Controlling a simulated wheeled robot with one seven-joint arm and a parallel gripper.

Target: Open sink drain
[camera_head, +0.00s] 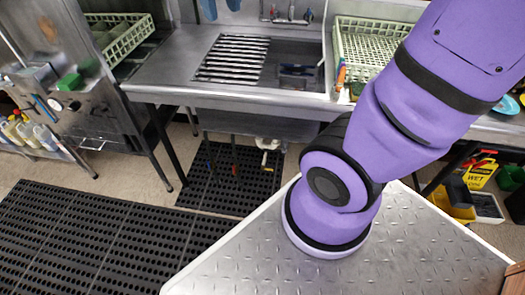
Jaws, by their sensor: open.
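The steel sink (305,52) is set in the counter at the upper middle. A slatted metal rack (232,58) covers its left part. A dark bin-like thing (298,77) sits in the open right part, and I cannot make out the drain opening. Under the sink, a white pipe-like fitting (267,145) hangs below the shelf. Small red and blue parts show to its left, too small to tell what they are. My purple arm fills the right side and runs out of the picture at the top right. My gripper is not in view.
Pale green dish racks stand left (125,38) and right (365,45) of the sink. A steel dishwasher (60,70) stands at the left. Black rubber mats (90,235) cover the floor. A yellow wet-floor sign (480,175) and bins are at the right.

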